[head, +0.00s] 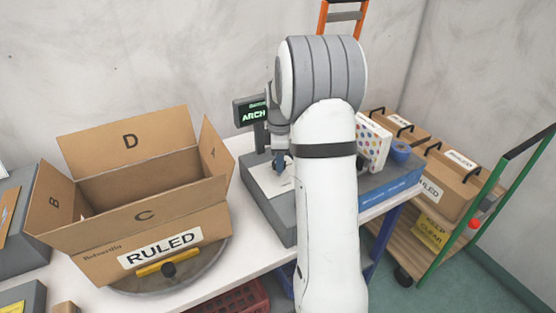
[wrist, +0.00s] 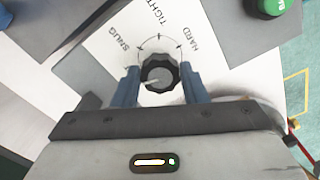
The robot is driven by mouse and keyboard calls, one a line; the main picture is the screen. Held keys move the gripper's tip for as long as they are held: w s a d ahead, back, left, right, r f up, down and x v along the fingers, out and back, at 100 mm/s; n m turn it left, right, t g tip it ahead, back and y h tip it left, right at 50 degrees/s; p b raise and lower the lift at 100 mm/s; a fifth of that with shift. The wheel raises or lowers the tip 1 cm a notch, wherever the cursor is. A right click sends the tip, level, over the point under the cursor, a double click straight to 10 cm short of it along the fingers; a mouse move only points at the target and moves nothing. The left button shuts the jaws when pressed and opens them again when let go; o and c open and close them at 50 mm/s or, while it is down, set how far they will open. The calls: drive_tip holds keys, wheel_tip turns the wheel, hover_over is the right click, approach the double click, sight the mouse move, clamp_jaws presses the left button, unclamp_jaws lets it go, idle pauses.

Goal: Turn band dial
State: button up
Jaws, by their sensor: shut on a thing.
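The band dial is a black, scalloped knob (wrist: 160,73) on a white plate, seen in the wrist view. Its face carries a pale mark that lies toward the lower left. SNUG is printed left of it, TIGHT above and HARD to the right, with tick marks along an arc. My gripper (wrist: 160,70) has its two blue fingers on either side of the knob, shut on it. In the head view my gripper (head: 283,162) is low over the grey machine (head: 272,213), and the knob is hidden there.
A green button (wrist: 269,5) is near the dial. A screen reading ARCH (head: 254,113) stands behind the machine. An open cardboard box marked RULED (head: 160,252) sits on a round turntable (head: 205,272) at left. A cart with boxes (head: 450,185) stands at right.

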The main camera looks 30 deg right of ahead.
drive_tip(key=shift+w+a+r+n, duration=0.1)
drive_tip(key=shift+w+r+n, duration=0.05)
drive_tip(key=shift+n, duration=0.15)
idle(0.4)
drive_tip(key=o, duration=0.8)
drive_tip(key=shift+a, duration=0.1)
drive_tip(key=shift+o, duration=0.9)
drive_tip(key=shift+r, duration=3.8)
